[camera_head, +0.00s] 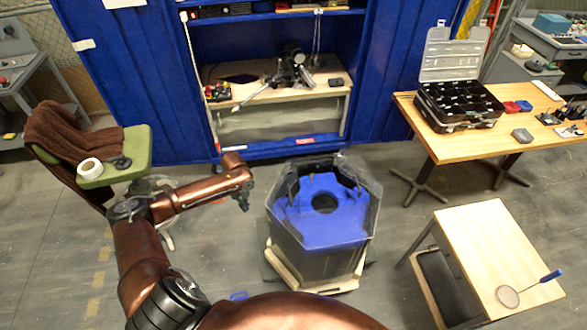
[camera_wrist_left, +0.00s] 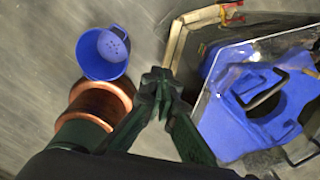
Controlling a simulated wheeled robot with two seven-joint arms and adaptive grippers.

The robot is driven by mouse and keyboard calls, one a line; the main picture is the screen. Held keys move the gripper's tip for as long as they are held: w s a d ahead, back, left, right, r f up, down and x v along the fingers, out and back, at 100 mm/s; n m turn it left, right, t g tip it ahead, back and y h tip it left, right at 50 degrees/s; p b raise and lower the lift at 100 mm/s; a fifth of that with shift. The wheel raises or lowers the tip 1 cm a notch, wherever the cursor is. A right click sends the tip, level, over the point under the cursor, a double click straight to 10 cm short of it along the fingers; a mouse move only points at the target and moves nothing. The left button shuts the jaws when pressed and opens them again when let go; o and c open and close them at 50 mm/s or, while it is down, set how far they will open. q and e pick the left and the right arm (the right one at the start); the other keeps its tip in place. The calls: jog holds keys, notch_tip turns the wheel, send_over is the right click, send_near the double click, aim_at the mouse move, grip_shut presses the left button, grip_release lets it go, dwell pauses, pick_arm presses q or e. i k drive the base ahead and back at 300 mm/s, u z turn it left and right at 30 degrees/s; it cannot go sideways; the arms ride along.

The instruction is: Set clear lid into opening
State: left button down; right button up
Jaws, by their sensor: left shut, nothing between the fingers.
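The tank (camera_head: 310,262) stands on the floor at the centre of the head view, with dark sides and a blue insert (camera_head: 318,228) that has a dark round hole. A clear, many-sided sheet, seemingly the clear lid (camera_head: 368,200), shows around the tank's top. I cannot tell whether it is seated or only resting there. In the left wrist view, its clear edge (camera_wrist_left: 207,88) and the blue insert (camera_wrist_left: 232,125) are at the right. My left gripper (camera_head: 244,207) is shut and empty, left of the tank and apart from it. It also shows in the wrist view (camera_wrist_left: 158,78). My right gripper is not seen.
A blue bucket (camera_wrist_left: 103,55) is on the floor in the wrist view. A wooden table (camera_head: 480,240) stands right of the tank, with a round blue-handled tool (camera_head: 508,296) on it. A green chair (camera_head: 125,150) is at left; a blue cabinet (camera_head: 120,70) stands behind.

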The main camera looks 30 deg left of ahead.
aim_at(317, 181)
jog(key=i, duration=0.9)
